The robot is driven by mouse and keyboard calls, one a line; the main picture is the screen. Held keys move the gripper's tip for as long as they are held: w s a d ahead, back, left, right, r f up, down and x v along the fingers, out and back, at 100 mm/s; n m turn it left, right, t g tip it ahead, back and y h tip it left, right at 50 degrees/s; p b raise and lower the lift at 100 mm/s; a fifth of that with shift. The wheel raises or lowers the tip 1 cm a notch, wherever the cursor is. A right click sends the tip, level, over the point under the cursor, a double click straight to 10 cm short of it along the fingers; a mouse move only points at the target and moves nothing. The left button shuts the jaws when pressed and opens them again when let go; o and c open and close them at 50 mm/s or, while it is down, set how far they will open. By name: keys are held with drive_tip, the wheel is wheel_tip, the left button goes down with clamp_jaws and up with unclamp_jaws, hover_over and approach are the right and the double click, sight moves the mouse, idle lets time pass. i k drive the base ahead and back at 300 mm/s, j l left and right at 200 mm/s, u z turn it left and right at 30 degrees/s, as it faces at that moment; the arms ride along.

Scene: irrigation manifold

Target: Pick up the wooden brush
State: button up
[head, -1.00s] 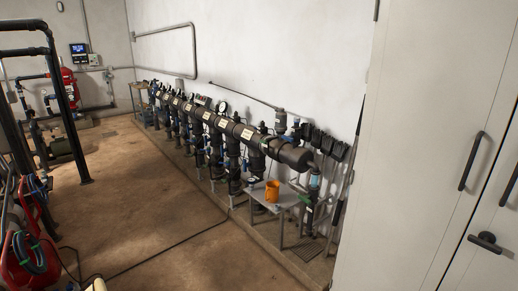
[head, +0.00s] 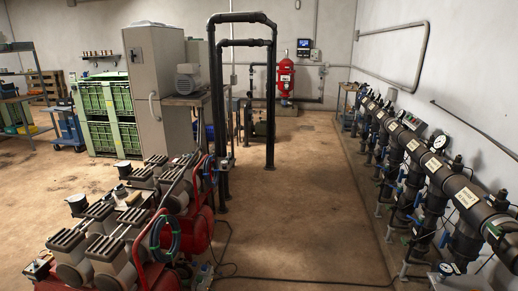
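I cannot make out the wooden brush for certain. A small tan, elongated object (head: 134,198) lies among the compressor heads at the lower left of the head view. It is too small to tell whether it is the brush. My gripper is not in view.
Red-tanked compressors (head: 190,232) with a coiled hose (head: 165,238) stand at lower left. Behind are green crates (head: 108,110), a grey cabinet (head: 155,90) and a black pipe frame (head: 271,95). The pipe manifold (head: 430,165) runs along the right wall. The middle floor (head: 310,200) is mostly clear, with a cable across it.

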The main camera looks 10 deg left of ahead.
sight(134, 199)
drive_tip(key=i+u, duration=0.25)
drive_tip(key=i, duration=0.25)
drive_tip(key=i+u, duration=0.3)
drive_tip(key=i, duration=0.2)
drive_tip(key=i+l+u, duration=0.1)
drive_tip(key=i+u, duration=0.15)
drive_tip(key=i, duration=0.25)
drive_tip(key=i+l+u, duration=0.3)
drive_tip(key=i, duration=0.15)
drive_tip(key=i+j+u, duration=0.15)
drive_tip(key=i+j, duration=0.15)
drive_tip(key=i, duration=0.15)
drive_tip(key=i+j+u, duration=0.15)
drive_tip(key=i+j, duration=0.15)
drive_tip(key=i, duration=0.2)
drive_tip(key=i+j+u, duration=0.1)
drive_tip(key=i, duration=0.4)
drive_tip(key=j, duration=0.1)
